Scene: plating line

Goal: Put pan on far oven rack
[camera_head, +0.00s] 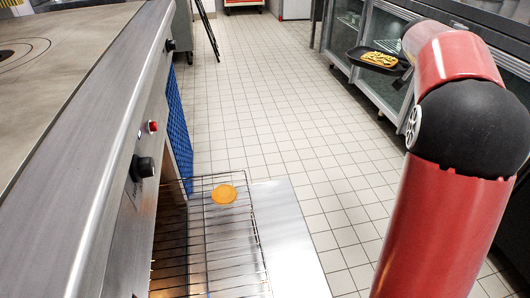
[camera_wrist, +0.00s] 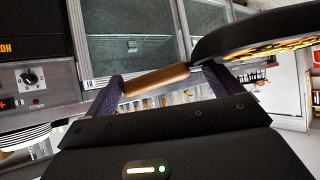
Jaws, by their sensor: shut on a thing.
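A black pan (camera_head: 376,61) with yellow-brown food in it is held up at the upper right of the head view, beside my red arm. Its wooden handle (camera_wrist: 155,79) lies between my gripper's fingers (camera_wrist: 165,84) in the wrist view. My gripper is shut on this handle; in the head view it is mostly hidden behind my arm. The wire oven rack (camera_head: 232,243) sticks out of the oven at the lower middle, far from the pan. A round orange-brown item (camera_head: 224,194) lies on the rack.
The steel range (camera_head: 100,120) with knobs and a red button fills the left. The oven door (camera_head: 290,240) lies open under the rack. Glass-fronted cabinets (camera_head: 383,35) stand at the right. The tiled floor (camera_head: 260,100) between is clear.

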